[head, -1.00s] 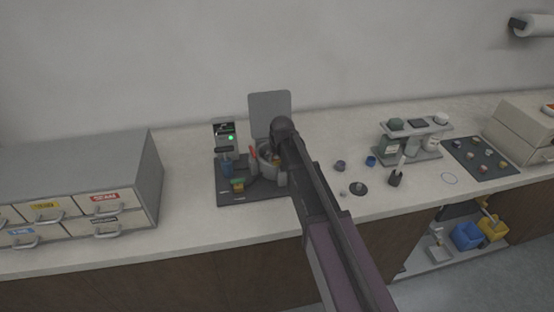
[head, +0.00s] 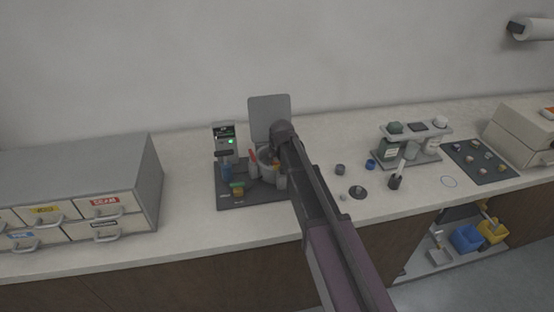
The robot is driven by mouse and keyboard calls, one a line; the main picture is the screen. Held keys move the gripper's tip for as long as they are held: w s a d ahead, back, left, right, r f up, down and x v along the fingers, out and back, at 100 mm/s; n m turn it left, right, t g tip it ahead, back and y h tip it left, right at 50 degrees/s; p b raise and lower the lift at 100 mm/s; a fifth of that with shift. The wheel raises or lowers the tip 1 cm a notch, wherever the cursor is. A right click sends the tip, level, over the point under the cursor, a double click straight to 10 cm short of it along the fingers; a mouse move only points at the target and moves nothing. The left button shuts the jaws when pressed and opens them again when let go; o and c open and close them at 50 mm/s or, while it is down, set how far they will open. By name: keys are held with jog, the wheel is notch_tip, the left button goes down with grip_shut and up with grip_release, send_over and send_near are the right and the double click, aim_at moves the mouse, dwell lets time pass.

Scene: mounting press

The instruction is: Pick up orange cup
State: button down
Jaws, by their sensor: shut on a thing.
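The mounting press (head: 268,172) stands on a dark mat, its grey lid (head: 270,118) raised behind it. My arm reaches in from the lower right, and my gripper (head: 271,157) is over the open round chamber of the press. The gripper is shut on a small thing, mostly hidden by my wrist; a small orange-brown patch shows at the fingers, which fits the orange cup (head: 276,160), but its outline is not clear.
A green-and-orange piece (head: 237,189) lies on the dark mat (head: 230,201) left of the press. A grey drawer cabinet (head: 80,182) stands at left. Small cups, including a blue one (head: 371,164), a bottle rack (head: 410,145) and a sample mat (head: 480,162) lie to the right.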

notch_tip(320, 180, up, 10)
jog(key=p, duration=0.9)
jog(key=shift+f, duration=0.15)
jog(key=shift+s, duration=0.15)
dwell(0.7)
